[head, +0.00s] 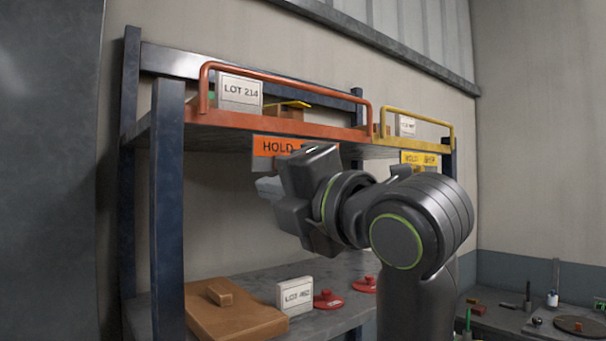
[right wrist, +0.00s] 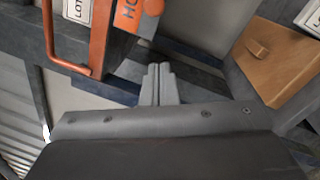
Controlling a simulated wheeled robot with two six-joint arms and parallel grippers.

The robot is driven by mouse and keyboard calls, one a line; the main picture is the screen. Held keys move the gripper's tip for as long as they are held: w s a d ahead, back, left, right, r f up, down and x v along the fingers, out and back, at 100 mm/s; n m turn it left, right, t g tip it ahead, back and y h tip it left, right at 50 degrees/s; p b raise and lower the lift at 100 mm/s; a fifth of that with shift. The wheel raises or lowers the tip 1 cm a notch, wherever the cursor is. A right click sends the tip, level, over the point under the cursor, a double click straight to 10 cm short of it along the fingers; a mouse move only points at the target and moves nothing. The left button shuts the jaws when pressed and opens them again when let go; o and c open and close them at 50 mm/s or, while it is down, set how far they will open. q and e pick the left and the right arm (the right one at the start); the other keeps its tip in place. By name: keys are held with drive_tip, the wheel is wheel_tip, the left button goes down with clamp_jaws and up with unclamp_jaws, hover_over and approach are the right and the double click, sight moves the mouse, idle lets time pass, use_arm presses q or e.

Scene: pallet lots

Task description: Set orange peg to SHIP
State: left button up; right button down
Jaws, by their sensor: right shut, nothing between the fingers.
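The orange label plate (head: 272,146) with the word HOLD hangs under the orange-railed upper shelf. My right arm and hand cover its right part, so the SHIP end is hidden in the head view. In the right wrist view the orange plate (right wrist: 128,14) shows the letters HO, and a round orange peg (right wrist: 152,7) sits beside them near the top edge. My right gripper (head: 268,187) is just below the plate; it also shows in the right wrist view (right wrist: 158,72), shut and empty, apart from the peg. My left gripper is not in view.
A LOT 214 card (head: 240,91) stands behind the orange rail (head: 290,79). A yellow HOLD/SHIP plate (head: 420,158) is farther right. The lower shelf holds a brown board (head: 235,318), a LOT 462 block (head: 295,296) and red discs (head: 327,300). A cluttered dark bench is at right.

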drive_tip(key=w+p, duration=0.1)
drive_tip(key=w+d+r, duration=0.1)
drive_tip(key=w+d+p, duration=0.1)
drive_tip(key=shift+w+r+p, duration=0.1)
drive_tip(key=shift+r+p, duration=0.25)
drive_tip(key=shift+r, duration=0.05)
drive_tip(key=shift+a, duration=0.1)
